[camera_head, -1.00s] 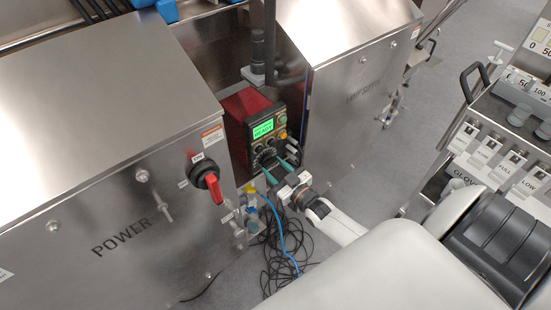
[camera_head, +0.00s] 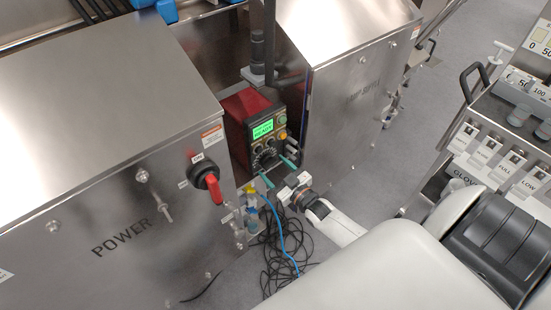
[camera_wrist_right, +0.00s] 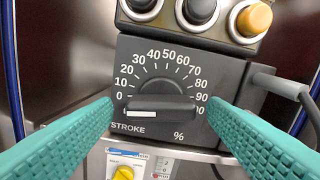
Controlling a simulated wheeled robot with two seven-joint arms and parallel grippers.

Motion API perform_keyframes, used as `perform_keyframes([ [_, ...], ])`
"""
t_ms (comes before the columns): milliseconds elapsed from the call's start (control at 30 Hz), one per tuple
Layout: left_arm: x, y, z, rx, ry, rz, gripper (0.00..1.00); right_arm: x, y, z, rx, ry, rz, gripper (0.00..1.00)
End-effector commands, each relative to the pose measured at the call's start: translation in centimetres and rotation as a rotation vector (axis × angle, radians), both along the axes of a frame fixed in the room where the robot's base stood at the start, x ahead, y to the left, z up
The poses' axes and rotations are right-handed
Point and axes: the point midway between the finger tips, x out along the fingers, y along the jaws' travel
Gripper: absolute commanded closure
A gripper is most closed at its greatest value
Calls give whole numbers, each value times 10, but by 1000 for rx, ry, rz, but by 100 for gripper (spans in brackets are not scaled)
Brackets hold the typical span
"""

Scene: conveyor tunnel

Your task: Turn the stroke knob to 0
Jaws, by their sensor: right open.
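The stroke knob (camera_wrist_right: 165,102) is a dark knob on a black panel marked STROKE and %, with a scale from 0 at the left to 100 at the right. Its white pointer line lies nearly level and points left, at the 0 end of the scale. In the head view the knob (camera_head: 265,155) sits low on the control unit (camera_head: 254,120). My right gripper (camera_head: 272,167) is open in front of it. In the right wrist view its teal fingers (camera_wrist_right: 160,108) stand either side of the knob, apart from it. My left gripper is out of view.
Above the dial are two dark knobs and an orange one (camera_wrist_right: 254,20). A grey cable (camera_wrist_right: 285,85) plugs in at the right. Below is a yellow knob (camera_wrist_right: 123,173). Steel cabinets (camera_head: 350,90) flank the unit closely; loose cables (camera_head: 285,245) lie on the floor.

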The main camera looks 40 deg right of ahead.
Motion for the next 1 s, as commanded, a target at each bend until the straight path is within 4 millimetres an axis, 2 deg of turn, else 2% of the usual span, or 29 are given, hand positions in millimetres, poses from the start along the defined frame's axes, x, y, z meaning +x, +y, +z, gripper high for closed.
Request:
perform_keyframes([
  [133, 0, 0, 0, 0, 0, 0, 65, -3, -1, 0, 0, -1, 0, 33],
  [233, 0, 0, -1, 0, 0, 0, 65, -13, -1, 0, 0, 0, 0, 33],
  [700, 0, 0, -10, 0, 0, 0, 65, -102, -8, -1, 0, 1, 1, 33],
  [833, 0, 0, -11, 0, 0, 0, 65, -115, -9, -1, 0, 1, 0, 33],
  [1000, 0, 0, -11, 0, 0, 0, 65, -120, -10, 0, 0, -1, 0, 33],
])
